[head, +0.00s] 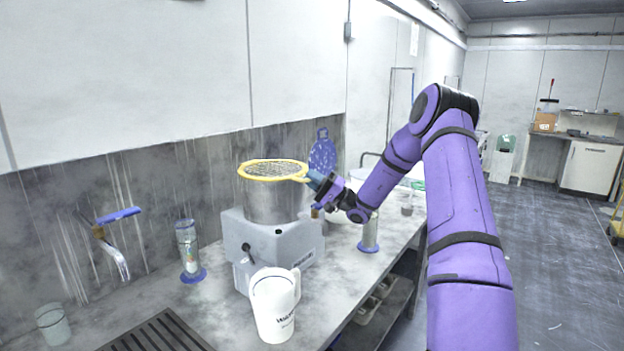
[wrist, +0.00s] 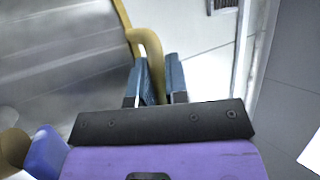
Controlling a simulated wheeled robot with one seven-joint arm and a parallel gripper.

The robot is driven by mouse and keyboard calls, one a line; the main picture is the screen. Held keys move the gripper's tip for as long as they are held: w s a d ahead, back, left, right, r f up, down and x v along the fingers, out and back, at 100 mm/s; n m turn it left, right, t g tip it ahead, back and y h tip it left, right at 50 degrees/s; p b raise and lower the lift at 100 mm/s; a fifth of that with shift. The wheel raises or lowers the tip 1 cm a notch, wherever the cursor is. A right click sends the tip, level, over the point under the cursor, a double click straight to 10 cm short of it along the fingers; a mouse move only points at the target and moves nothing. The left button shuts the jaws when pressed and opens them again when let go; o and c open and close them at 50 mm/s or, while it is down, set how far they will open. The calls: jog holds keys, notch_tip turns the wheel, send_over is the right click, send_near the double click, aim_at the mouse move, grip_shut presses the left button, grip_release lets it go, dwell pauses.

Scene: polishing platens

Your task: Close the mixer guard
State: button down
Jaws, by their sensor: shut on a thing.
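The mixer (head: 275,238) is a pale grey base with a steel bowl (head: 273,203) on the counter. The mixer guard (head: 272,170) is a yellow-rimmed wire grid that lies about level over the bowl's top. My gripper (head: 314,180) reaches in from the right to the guard's right side. In the wrist view, my gripper (wrist: 160,82) has its blue fingers on either side of the guard's yellow tab (wrist: 155,55) and is shut on it. The bowl's steel wall (wrist: 60,60) fills the left of the wrist view. Whether the rim touches the bowl all round cannot be told.
A white jug (head: 273,305) stands in front of the mixer. A clear cylinder on a blue base (head: 190,250) stands left of it, another (head: 369,235) right. A blue-handled tap (head: 118,217) is at the wall. A glass (head: 53,324) stands at the left.

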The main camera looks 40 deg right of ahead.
jog(key=c, duration=1.1)
grip_release()
jog(key=shift+f, duration=0.2)
jog(key=v, duration=1)
jog(key=shift+s+d+f, duration=0.2)
jog(key=shift+s+d, duration=0.05)
jog(key=shift+s, duration=0.05)
